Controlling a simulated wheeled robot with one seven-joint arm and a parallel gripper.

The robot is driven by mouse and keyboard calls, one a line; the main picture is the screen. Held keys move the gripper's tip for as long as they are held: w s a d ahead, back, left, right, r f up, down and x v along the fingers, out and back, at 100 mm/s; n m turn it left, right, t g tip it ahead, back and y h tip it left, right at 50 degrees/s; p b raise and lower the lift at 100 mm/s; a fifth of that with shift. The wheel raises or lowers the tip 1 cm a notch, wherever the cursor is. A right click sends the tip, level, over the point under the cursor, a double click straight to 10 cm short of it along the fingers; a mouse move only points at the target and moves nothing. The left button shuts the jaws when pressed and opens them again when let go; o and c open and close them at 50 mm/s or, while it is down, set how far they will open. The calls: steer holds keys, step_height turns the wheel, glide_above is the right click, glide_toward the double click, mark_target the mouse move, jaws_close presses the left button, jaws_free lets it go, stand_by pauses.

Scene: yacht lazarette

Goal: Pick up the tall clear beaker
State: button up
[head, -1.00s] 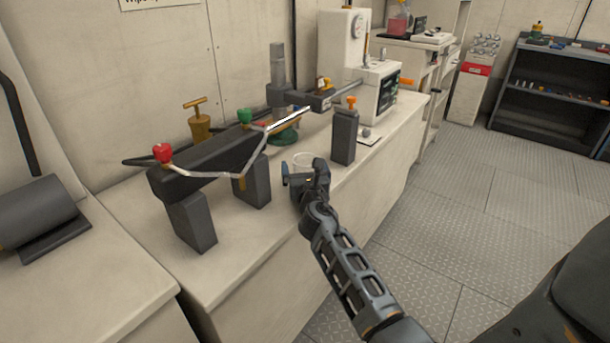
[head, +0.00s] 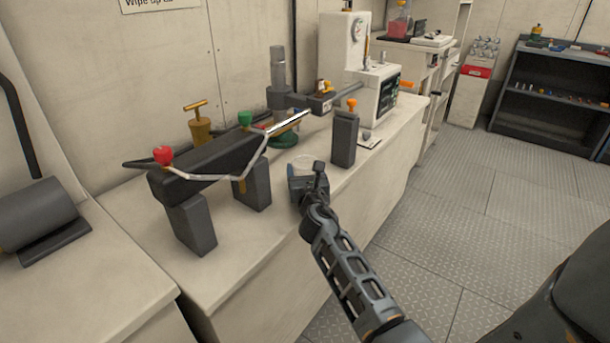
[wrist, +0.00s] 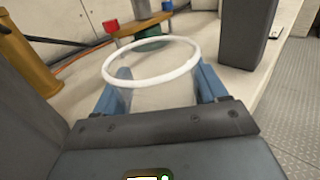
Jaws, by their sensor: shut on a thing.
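The tall clear beaker (head: 304,162) stands at the front part of the bench, with its pale rim showing above my gripper in the head view. In the wrist view the beaker (wrist: 150,64) shows as a white ring rim with a see-through body below it. My gripper (head: 307,182) is at the beaker, and its two blue fingers (wrist: 163,88) are on either side of the body, shut on it. The beaker looks upright. Its base is hidden, so I cannot tell whether it touches the bench.
A dark rig with metal tubing and red and green knobs (head: 215,152) is left of the beaker. A dark post with an orange top (head: 344,138) stands close behind it to the right. A brass pump (head: 200,125) is at the wall. The floor (head: 450,220) at right is clear.

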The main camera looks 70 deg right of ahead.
mark_target(304, 158)
steer(key=shift+r, duration=0.1)
steer(key=shift+r+p, duration=0.45)
steer(key=shift+r, duration=0.1)
step_height(304, 158, up, 4)
steer(key=p, duration=0.2)
steer(key=shift+f+p, duration=0.25)
steer(key=shift+p, duration=0.1)
steer(key=s+d+r+p, duration=0.5)
steer(key=s+r+p, duration=0.1)
steer(key=s+p, duration=0.4)
steer(key=shift+s+p, duration=0.25)
steer(key=shift+p, duration=0.05)
